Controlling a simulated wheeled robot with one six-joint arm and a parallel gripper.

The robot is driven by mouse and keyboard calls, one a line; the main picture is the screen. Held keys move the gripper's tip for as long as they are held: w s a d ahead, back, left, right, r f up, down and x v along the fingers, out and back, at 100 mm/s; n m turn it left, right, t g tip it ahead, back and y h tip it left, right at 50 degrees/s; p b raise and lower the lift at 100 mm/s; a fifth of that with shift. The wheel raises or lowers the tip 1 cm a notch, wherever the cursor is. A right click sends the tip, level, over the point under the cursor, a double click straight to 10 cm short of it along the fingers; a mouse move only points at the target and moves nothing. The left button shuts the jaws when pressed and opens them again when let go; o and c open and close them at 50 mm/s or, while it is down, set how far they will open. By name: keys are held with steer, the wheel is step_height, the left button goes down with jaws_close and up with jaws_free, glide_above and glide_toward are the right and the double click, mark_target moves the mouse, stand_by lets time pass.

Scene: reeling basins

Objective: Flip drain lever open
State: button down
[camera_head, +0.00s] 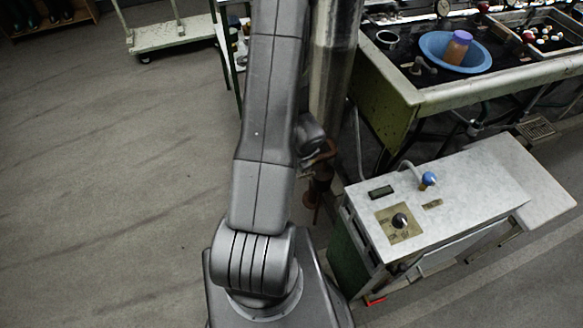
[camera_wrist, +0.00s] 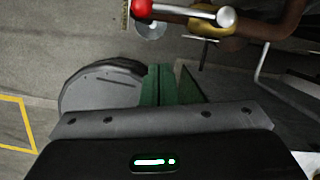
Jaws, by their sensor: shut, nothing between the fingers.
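The drain lever (camera_wrist: 182,12) shows at the top of the wrist view. It is a metal rod with a red ball knob (camera_wrist: 142,9) at its left end, running roughly sideways in the picture. Its right end sits by a brass-yellow valve body (camera_wrist: 210,27) on a brown pipe (camera_wrist: 275,25). My gripper (camera_wrist: 160,67) is shut and empty, its two green fingers together below the lever in the picture, with a visible gap. In the head view my gripper is hidden, and the lever cannot be made out near the rusty pipe (camera_head: 320,182).
A control box (camera_head: 460,205) with a dial and a blue knob stands at the right. Behind it is a basin bench (camera_head: 460,97) holding a blue bowl (camera_head: 433,46). A white cart (camera_head: 165,37) stands at the back. The floor at left is clear.

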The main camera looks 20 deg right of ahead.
steer(key=p+v, duration=0.1)
steer(key=v, duration=0.5)
steer(key=shift+a+p, duration=0.1)
steer(key=shift+p, duration=0.3)
steer(key=shift+w, duration=0.1)
